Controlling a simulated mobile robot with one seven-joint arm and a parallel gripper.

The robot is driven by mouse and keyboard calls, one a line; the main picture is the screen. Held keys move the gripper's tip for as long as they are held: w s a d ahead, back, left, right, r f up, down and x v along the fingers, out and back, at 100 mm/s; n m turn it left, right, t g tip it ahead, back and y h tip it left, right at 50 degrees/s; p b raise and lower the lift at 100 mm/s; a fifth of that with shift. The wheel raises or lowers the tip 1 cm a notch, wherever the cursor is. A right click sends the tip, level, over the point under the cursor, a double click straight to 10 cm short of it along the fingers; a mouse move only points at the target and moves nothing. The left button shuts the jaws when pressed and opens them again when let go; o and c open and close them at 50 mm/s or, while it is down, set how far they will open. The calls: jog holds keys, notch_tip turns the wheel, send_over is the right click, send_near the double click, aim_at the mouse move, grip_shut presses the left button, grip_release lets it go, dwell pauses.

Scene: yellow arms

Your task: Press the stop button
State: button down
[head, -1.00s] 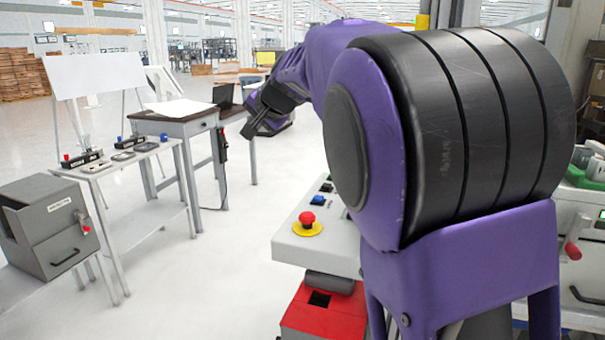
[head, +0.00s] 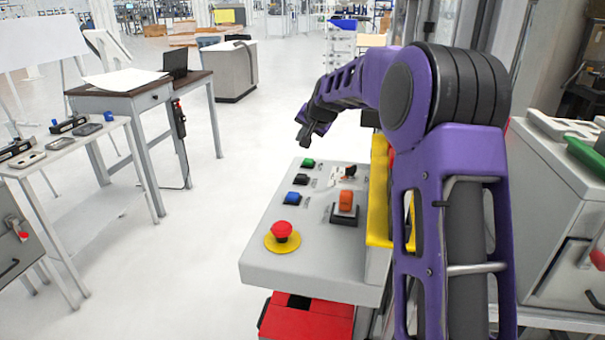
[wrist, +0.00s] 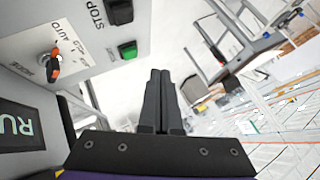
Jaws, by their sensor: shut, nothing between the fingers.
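The grey control panel (head: 265,262) shows in the head view with a green button (head: 308,162), a black button (head: 301,179), a blue button (head: 292,198) and a red mushroom button on a yellow base (head: 282,231). In the wrist view, a STOP label stands beside the black button (wrist: 119,12), which is cut by the top edge. The green button (wrist: 128,50) is nearer the fingertips. My gripper (head: 303,129) is shut and empty, apart from the panel, above and beyond its far end. Its fingers also show in the wrist view (wrist: 160,73).
A yellow-edged upright part (head: 378,215) borders the panel's right side.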

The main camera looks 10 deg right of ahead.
jog(key=b, duration=0.4)
send_over(300, 176)
jog(key=s, duration=0.1)
jog(key=f, duration=0.7)
jog(key=shift+d+f, duration=0.2)
jog(key=shift+f, duration=0.7)
jog(key=shift+f+b, duration=0.1)
jog(key=shift+b, duration=0.2)
dwell(0.6)
jog(key=shift+f+b, duration=0.3)
jog(key=shift+s+f+b, duration=0.2)
jog(key=shift+f+b, duration=0.45)
jog(key=shift+f, duration=0.3)
dwell(0.7)
jog(key=shift+w+r+p, duration=0.15)
jog(key=shift+r+p, duration=0.5)
jog(key=shift+r, duration=0.4)
